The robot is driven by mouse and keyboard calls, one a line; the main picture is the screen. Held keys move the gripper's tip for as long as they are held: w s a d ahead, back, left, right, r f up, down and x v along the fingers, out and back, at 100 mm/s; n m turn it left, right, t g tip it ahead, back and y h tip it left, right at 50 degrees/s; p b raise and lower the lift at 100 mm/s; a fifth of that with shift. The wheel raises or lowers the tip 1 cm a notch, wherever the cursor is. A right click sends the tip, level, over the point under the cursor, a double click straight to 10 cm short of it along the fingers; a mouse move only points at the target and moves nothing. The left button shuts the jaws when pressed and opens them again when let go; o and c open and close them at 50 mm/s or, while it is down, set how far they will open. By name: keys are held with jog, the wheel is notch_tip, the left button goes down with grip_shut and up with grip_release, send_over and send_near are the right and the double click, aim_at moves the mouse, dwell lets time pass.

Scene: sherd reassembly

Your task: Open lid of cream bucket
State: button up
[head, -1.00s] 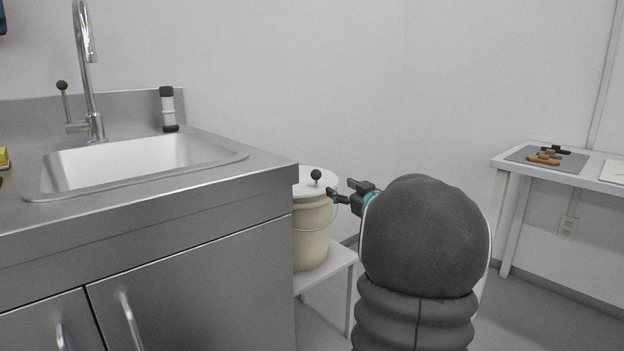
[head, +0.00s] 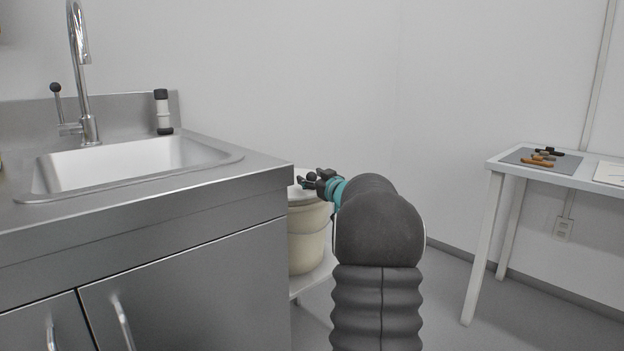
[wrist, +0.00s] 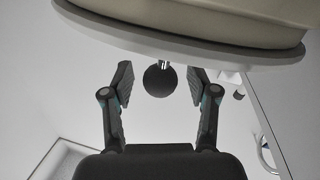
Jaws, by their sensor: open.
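The cream bucket (head: 306,240) stands on a low white stand beside the sink counter, partly hidden by the counter's edge and my arm. Its white lid (head: 303,197) is on, and it also shows edge-on across the top of the wrist view (wrist: 190,46). A black ball knob (wrist: 160,79) on a short metal stem sticks out from the lid. My gripper (head: 306,181) is at the knob in the head view. In the wrist view my gripper (wrist: 161,84) is open, with the knob between its fingertips and a gap on both sides.
The steel sink counter (head: 200,205) is close on the left of the bucket, with a tap (head: 82,80) and a black-and-white cylinder (head: 162,112). A white table (head: 500,164) with a grey mat and brown sherds stands at the right. The floor between is clear.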

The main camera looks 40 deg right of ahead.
grip_shut()
jog(key=shift+r, duration=0.15)
